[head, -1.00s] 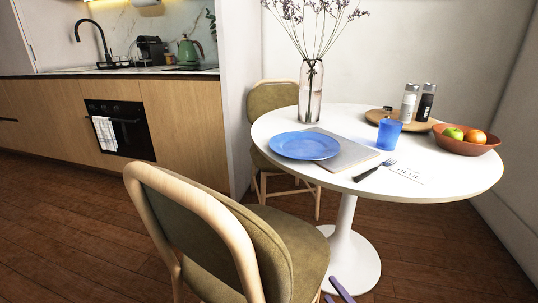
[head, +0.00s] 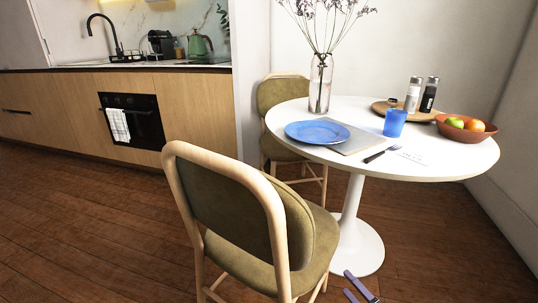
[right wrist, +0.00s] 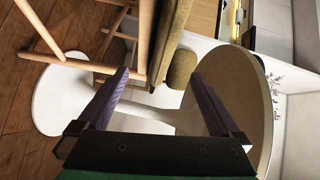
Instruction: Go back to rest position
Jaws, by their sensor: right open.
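My right gripper (head: 347,282) shows at the bottom edge of the head view, low over the floor beside the white table foot. Its two purple fingers are apart. In the right wrist view the open, empty fingers (right wrist: 158,75) point toward the chair and the table's pedestal, with nothing between them. My left gripper is not in view.
A green-cushioned wooden chair (head: 236,216) stands close, left of my right gripper. The round white table (head: 450,168) holds a blue plate (head: 317,132), a blue cup (head: 395,123), a fork, a vase and a fruit bowl (head: 466,129). Open wooden floor (head: 80,220) lies at left.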

